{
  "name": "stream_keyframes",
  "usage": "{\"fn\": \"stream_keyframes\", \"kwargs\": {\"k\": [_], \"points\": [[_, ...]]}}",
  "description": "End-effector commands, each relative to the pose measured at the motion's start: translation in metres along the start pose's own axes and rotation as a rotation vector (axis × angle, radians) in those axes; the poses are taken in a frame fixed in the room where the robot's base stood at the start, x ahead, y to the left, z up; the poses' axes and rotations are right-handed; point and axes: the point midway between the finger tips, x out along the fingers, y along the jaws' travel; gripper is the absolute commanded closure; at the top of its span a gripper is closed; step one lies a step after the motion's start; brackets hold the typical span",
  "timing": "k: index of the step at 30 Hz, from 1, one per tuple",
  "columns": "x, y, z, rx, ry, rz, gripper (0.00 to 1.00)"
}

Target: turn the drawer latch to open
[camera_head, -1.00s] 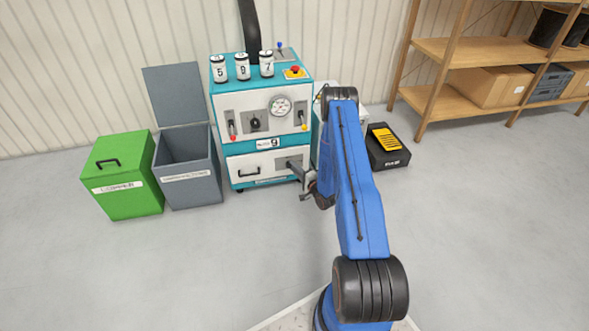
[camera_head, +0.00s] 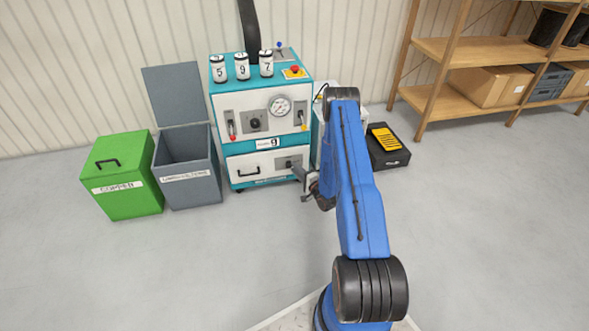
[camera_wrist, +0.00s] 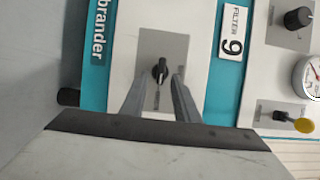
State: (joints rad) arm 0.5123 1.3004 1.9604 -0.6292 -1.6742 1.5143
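The drawer latch (camera_wrist: 160,71) is a small black knob on a grey plate (camera_wrist: 146,40) on the white drawer front. In the wrist view its grip lies roughly along the picture's vertical. In the head view the latch plate (camera_head: 281,164) is at the drawer's right side, with the knob partly hidden by my gripper (camera_head: 303,177). In the wrist view my gripper (camera_wrist: 159,82) is open, with one finger on each side of the knob and gaps between. I cannot tell whether the tips reach as deep as the knob. The drawer (camera_head: 264,178) is shut.
The teal and white machine (camera_head: 234,106) has levers, a gauge (camera_head: 280,106) and three numbered canisters (camera_head: 242,66) on top. A green bin (camera_head: 122,185) and an open grey bin (camera_head: 190,190) stand left. A black box (camera_head: 388,158) is right. Floor in front is clear.

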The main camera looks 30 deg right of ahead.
Motion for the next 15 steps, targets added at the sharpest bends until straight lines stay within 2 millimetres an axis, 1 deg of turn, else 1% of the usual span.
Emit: {"fn": "stream_keyframes", "kwargs": {"k": [15], "points": [[-0.101,0.001,-0.001,0.003,0.005,0.004,0.72]]}}
